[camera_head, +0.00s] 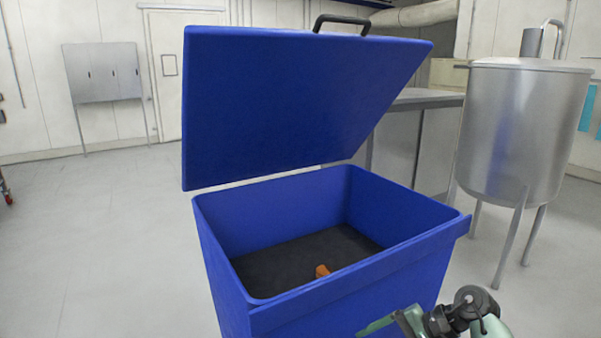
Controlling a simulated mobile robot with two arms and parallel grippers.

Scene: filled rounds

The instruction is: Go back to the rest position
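My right gripper (382,324) shows at the bottom right, in front of the blue bin's near wall, with its lower part cut off by the picture edge. Whether its fingers are open or shut cannot be made out. I see nothing held in it. My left gripper is not in view. A large blue bin (345,302) stands in the middle with its blue lid (290,105) raised. A small orange object (322,271) lies on the dark floor of the bin, partly hidden by the near rim.
A steel tank (520,130) on legs stands at the right, behind the bin. A grey table (425,98) stands behind the lid. A grey cabinet (103,72) on legs stands at the back wall.

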